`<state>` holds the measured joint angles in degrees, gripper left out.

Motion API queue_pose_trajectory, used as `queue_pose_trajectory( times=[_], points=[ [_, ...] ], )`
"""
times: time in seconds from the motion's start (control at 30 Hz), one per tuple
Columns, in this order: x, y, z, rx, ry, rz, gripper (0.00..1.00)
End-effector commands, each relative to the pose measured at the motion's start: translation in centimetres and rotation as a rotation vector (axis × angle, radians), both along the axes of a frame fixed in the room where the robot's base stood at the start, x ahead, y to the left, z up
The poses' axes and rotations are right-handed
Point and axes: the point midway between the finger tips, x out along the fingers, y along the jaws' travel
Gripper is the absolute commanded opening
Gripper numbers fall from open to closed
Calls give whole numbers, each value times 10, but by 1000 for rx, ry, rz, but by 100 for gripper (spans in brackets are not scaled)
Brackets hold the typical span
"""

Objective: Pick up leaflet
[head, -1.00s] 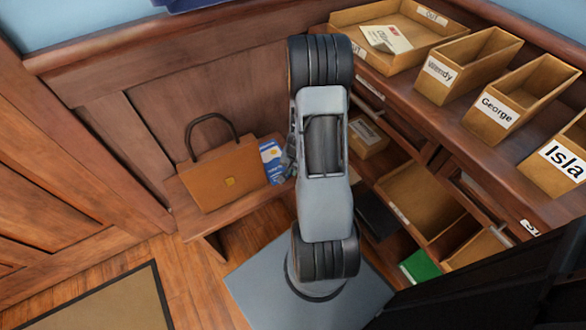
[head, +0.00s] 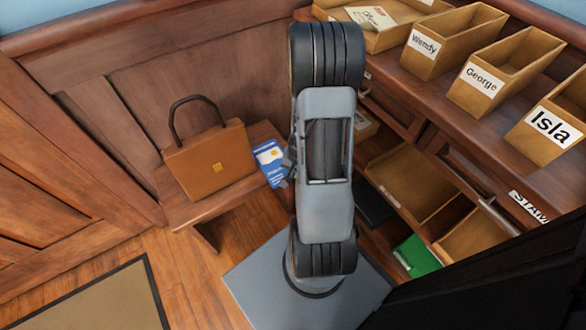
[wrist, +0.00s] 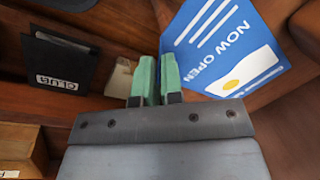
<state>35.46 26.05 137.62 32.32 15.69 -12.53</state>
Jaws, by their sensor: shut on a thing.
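The leaflet (head: 268,157) is blue and white with a yellow spot. In the head view it is beside the brown briefcase, above the wooden bench. In the wrist view the leaflet (wrist: 238,50) reads "NOW OPEN" and sits at the right of the green fingertips. My gripper (wrist: 154,75) is shut on the leaflet by its edge. In the head view my arm hides most of the gripper (head: 288,166). I cannot tell whether the leaflet's lower edge touches the bench.
The brown briefcase (head: 212,163) stands on the bench (head: 205,210), close left of the leaflet. Shelves at the right hold open boxes labelled Wendy (head: 440,45), George (head: 495,75) and Isla (head: 548,125).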

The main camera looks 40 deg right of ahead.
Motion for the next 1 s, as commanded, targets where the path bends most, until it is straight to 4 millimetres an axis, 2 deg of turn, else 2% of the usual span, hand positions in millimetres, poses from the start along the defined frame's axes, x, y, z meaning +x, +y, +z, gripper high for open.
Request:
queue_pose_trajectory(
  times=[0.2,0.67,0.7,1.0],
  points=[
    [-9,4,-3,6,8,4,0],
    [-11,5,-2,6,7,4,0],
    [-11,5,-2,6,7,4,8],
    [-9,4,-1,3,3,4,37]
  ],
)
